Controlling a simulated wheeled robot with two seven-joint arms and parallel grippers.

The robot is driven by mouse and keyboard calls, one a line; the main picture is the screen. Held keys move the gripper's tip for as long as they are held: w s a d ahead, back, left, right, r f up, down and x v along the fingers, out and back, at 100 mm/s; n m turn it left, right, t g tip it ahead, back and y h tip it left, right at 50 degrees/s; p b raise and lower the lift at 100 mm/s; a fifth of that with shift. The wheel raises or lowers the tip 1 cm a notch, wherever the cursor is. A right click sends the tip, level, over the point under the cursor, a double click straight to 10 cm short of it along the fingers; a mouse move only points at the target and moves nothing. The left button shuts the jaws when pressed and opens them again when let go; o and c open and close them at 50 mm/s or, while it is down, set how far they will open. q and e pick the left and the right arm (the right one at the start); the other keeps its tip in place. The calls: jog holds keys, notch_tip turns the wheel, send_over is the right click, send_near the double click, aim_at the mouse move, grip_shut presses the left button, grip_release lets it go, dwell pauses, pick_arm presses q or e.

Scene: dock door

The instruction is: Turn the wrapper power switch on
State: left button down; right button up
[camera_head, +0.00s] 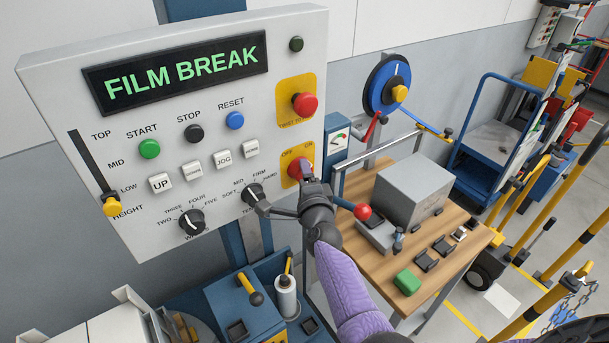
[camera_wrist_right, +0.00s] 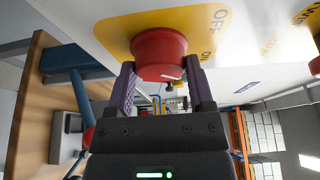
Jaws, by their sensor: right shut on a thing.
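The wrapper power switch is a red rotary knob (camera_head: 297,171) on a yellow plate (camera_head: 286,153) marked OFF and ON, at the lower right of the grey control panel (camera_head: 120,75). My right gripper (camera_head: 303,179) reaches it from below right and partly covers it. In the right wrist view, the red knob (camera_wrist_right: 160,52) sits between the two fingers of my right gripper (camera_wrist_right: 161,68), which are shut on its sides. A short pale mark shows on the knob's face. The mark's setting against OFF and ON is unclear. My left gripper is not in view.
A red emergency stop (camera_head: 304,103) sits above the switch. The display (camera_head: 180,73) reads FILM BREAK. Two black selector knobs, one a tension knob (camera_head: 253,193), lie to the left. A wooden table (camera_head: 465,247) with a grey box (camera_head: 413,187) stands to the right.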

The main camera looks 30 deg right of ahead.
jog(key=o, duration=1.2)
jog(key=shift+o, duration=0.2)
jog(key=p+v, duration=0.1)
jog(key=v, duration=0.9)
jog(key=shift+p, duration=0.4)
